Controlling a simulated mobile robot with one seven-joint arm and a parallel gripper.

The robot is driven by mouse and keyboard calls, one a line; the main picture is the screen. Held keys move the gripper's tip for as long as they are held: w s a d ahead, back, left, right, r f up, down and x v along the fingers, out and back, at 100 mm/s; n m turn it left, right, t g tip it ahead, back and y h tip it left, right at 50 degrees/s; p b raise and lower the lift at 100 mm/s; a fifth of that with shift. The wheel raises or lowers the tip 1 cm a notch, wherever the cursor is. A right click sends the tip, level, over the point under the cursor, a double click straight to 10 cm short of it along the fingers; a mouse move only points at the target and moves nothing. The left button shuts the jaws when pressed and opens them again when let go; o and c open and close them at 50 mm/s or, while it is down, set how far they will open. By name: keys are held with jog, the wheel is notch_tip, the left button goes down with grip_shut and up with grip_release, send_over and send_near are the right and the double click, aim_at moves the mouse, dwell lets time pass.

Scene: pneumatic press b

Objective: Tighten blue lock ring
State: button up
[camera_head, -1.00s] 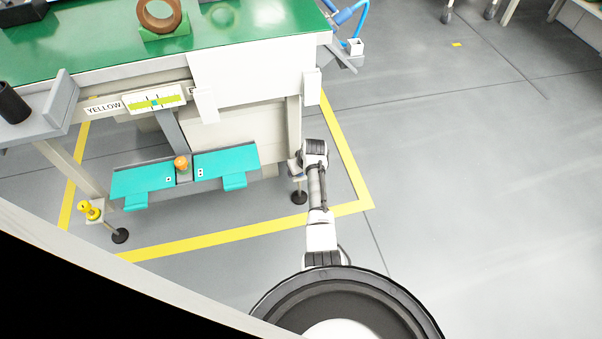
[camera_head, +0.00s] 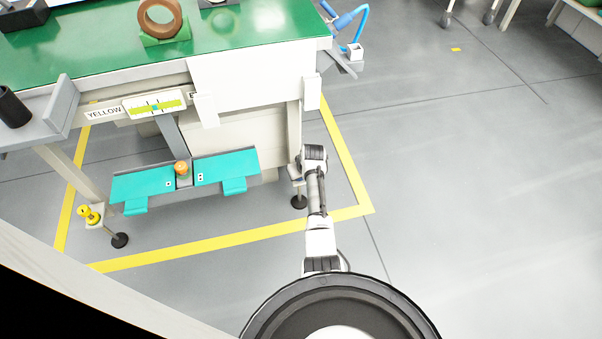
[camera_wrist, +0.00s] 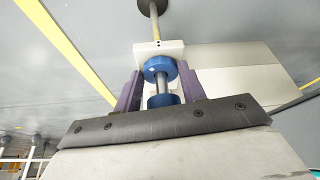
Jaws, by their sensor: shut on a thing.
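The blue lock ring (camera_wrist: 158,67) sits around a thin metal rod in the wrist view, with a small white mark on its face. A second blue part (camera_wrist: 161,101) is on the same rod, closer to the camera and partly hidden by my wrist's dark edge. My gripper (camera_wrist: 160,72) has its two purple fingers on either side of the lock ring, shut on it. In the head view my arm reaches toward the bench's right leg; the gripper and ring are too hidden there to make out.
The green-topped bench (camera_head: 245,32) stands at upper left. A yellow knob (camera_head: 90,214) is by the left leg. Yellow tape (camera_head: 343,160) marks the floor. Open floor lies right.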

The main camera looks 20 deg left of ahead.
jog(key=m+p, duration=0.1)
jog(key=m+h+p, duration=0.1)
jog(key=m, duration=0.1)
jog(key=shift+s+a+r+t, duration=0.1)
jog(key=shift+s+a+t, duration=0.1)
jog(key=shift+t, duration=0.1)
jog(key=shift+a+m+t+h+p, duration=0.15)
jog(key=shift+m+h, duration=0.25)
jog(key=shift+m, duration=0.7)
jog(key=shift+a+m+t+h+p, duration=0.15)
jog(key=shift+m+h, duration=0.25)
jog(key=shift+m, duration=0.7)
jog(key=shift+d, duration=0.15)
jog(key=o, duration=1)
jog(key=shift+p+v, duration=6.85)
jog(key=shift+p, duration=1.2)
